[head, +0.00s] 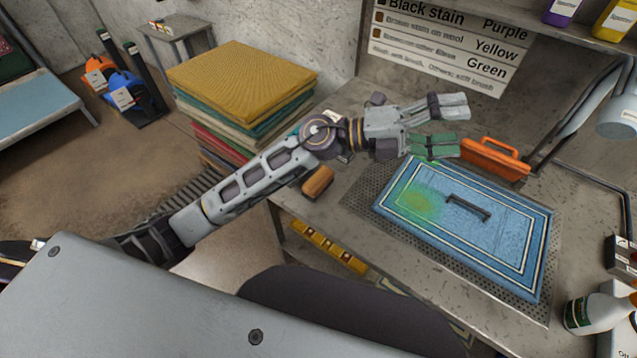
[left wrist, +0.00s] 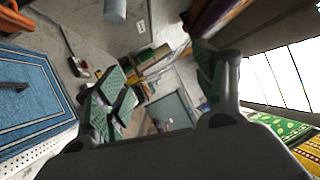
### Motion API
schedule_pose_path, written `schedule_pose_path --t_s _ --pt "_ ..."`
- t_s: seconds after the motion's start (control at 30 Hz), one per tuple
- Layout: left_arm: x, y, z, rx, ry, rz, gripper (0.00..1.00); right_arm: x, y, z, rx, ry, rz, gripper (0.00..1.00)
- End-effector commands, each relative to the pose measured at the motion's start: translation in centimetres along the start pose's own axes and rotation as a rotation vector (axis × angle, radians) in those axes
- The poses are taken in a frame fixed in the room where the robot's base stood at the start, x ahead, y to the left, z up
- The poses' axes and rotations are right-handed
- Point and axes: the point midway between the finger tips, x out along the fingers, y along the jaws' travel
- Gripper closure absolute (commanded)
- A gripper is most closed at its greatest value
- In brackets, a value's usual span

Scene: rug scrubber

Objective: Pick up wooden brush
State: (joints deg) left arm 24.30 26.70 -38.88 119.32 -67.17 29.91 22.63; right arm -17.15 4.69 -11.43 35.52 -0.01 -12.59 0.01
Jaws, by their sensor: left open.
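The wooden brush (head: 317,182) appears to be the small brown block lying at the left edge of the worktable, below my left forearm. My left gripper (head: 450,127) is open and empty, held above the back of the table, well to the right of the brush and near an orange handled tool (head: 495,158). In the left wrist view my gripper (left wrist: 165,90) has its fingers spread with nothing between them; I cannot make out the brush there. My right gripper is not in view.
A blue rug (head: 520,240) with a yellow-green stain and a black handle on it covers the table's middle; it also shows in the left wrist view (left wrist: 30,90). Folded rugs (head: 240,80) are stacked left. A white bottle (head: 598,313) and hanging lamp (head: 620,115) are right.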

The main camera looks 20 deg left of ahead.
Motion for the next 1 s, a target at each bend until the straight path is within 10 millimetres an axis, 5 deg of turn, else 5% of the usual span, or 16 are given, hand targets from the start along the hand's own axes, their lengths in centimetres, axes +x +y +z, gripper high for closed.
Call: schedule_pose_path --t_s 0.47,0.7,1.0 --pt "-2.5 8.5 -2.6 0.2 0.347 0.469 0.3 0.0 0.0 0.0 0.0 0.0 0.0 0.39" --pt "-6.7 12.4 -1.5 0.265 0.466 0.75 0.3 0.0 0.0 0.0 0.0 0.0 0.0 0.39" --pt "-13.8 15.2 2.1 0.31 0.552 1.133 0.3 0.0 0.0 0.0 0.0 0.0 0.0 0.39"
